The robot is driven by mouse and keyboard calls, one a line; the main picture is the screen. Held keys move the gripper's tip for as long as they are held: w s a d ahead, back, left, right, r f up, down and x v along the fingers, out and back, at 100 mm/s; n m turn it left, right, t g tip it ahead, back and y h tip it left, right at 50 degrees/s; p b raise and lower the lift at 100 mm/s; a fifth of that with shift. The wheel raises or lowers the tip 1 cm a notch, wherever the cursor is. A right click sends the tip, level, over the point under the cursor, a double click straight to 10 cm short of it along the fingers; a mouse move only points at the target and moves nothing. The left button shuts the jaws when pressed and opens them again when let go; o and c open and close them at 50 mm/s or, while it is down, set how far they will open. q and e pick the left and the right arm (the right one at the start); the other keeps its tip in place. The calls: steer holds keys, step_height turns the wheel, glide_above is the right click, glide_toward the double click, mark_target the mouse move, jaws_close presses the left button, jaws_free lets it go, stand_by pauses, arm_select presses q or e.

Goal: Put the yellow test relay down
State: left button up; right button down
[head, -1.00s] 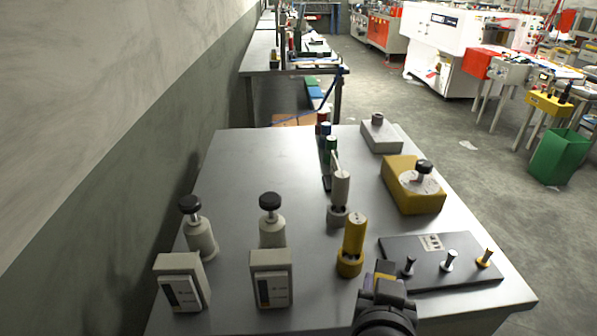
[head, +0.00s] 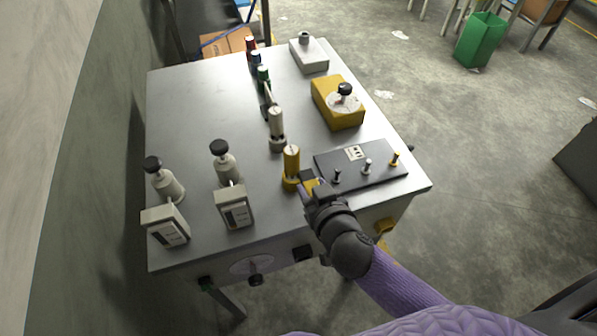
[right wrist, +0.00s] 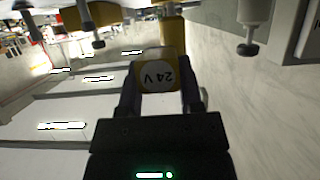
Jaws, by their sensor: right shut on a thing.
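My right gripper (head: 314,190) is shut on the yellow test relay (head: 316,185), at the front of the grey table, just right of a yellow cylinder (head: 291,165). In the right wrist view, the relay (right wrist: 161,72) sits between the two fingers, its pale "24 V" face upside down in the picture. In the head view the gripper hides most of the relay. I cannot tell whether it touches the tabletop. My left gripper is not in view.
The grey table (head: 195,120) has a black panel with three small levers (head: 350,178) right of the gripper. Two white meter boxes (head: 234,208) stand at front left. A yellow box with a dial (head: 335,112) and a grey box (head: 308,55) stand behind. The left rear tabletop is clear.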

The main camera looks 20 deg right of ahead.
step_height(320, 180, down, 7)
steer(key=b, duration=0.3)
steer(key=shift+f, duration=0.2)
steer(key=shift+c, duration=1.3)
jaws_free()
steer(key=shift+f, duration=0.1)
